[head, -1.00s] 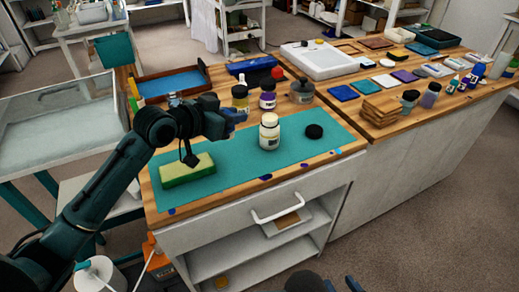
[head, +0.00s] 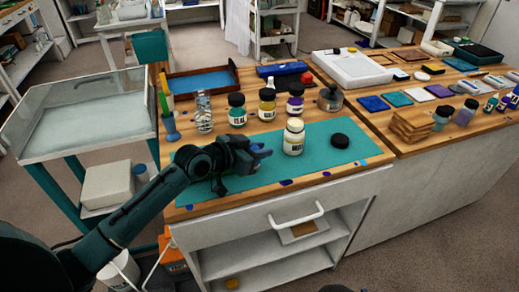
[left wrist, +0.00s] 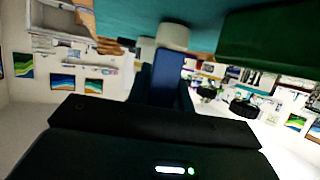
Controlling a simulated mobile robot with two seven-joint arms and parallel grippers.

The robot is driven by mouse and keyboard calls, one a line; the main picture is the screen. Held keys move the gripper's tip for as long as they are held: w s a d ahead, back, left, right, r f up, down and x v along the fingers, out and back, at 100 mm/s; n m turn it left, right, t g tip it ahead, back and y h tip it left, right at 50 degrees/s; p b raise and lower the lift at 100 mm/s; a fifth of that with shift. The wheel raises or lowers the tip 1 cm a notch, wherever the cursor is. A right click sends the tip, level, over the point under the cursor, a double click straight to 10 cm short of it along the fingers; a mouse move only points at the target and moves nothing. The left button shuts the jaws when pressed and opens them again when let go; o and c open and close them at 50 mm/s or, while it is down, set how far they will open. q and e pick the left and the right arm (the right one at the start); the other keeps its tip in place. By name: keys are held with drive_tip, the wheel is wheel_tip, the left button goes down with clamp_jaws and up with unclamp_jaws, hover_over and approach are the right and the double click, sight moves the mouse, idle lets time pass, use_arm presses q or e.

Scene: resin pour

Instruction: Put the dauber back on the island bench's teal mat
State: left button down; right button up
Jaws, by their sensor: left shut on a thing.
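The teal mat (head: 322,160) lies on the island bench. My left gripper (head: 260,154) is low over the mat's left half, left of the white jar (head: 293,138). It is shut on a small blue thing (left wrist: 168,72), which looks like the dauber and has a pale rounded end in the left wrist view. The mat fills the top of that view (left wrist: 110,15). I cannot tell whether the dauber touches the mat. My wrist hides part of the mat. My right gripper does not show.
A black lid (head: 340,141) lies on the mat right of the jar. Dark-capped bottles (head: 267,105) stand behind the mat, with a clear bottle (head: 204,113) to their left. A dark green block (left wrist: 270,35) shows close by in the left wrist view.

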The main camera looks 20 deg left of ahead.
use_arm(q)
drive_tip(key=shift+f, duration=0.2)
drive_tip(key=c, duration=1.3)
unclamp_jaws()
drive_tip(key=shift+o, duration=0.2)
drive_tip(key=shift+r, duration=0.1)
drive_tip(key=shift+r, duration=0.2)
drive_tip(key=v, duration=1)
drive_tip(key=shift+s+a+f, duration=0.15)
drive_tip(key=shift+s+a, duration=0.05)
drive_tip(key=shift+s, duration=0.05)
drive_tip(key=shift+s+a+r, duration=0.35)
drive_tip(key=shift+s+r, duration=0.05)
drive_tip(key=shift+s, duration=0.1)
